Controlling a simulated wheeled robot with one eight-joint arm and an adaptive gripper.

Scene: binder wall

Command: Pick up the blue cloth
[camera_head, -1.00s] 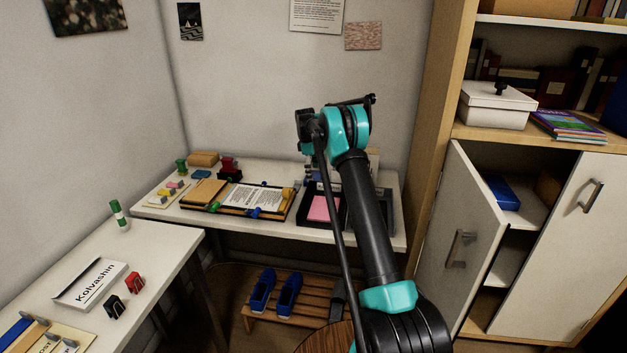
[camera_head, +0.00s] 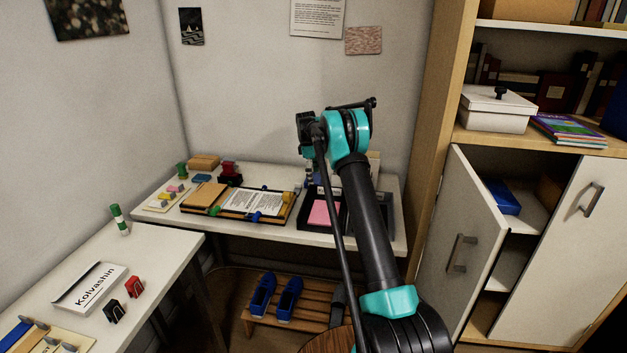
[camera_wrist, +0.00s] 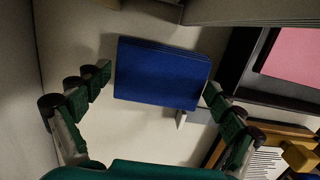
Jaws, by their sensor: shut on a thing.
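The blue cloth (camera_wrist: 160,75) is a flat, dark blue rectangle in the wrist view, above a pale surface. My gripper (camera_wrist: 158,81) has one finger at its left edge and one at its right edge, with the cloth held between the fingertips. Whether it touches the surface below I cannot tell. In the head view my arm reaches over the back desk (camera_head: 285,232), and the arm hides most of the fingers and the cloth.
A black tray with a pink paper (camera_wrist: 292,57) lies right of the cloth in the wrist view. A clipboard with a printed page (camera_head: 250,202) is left of the tray in the head view. The open cabinet door (camera_head: 455,240) stands right of the desk.

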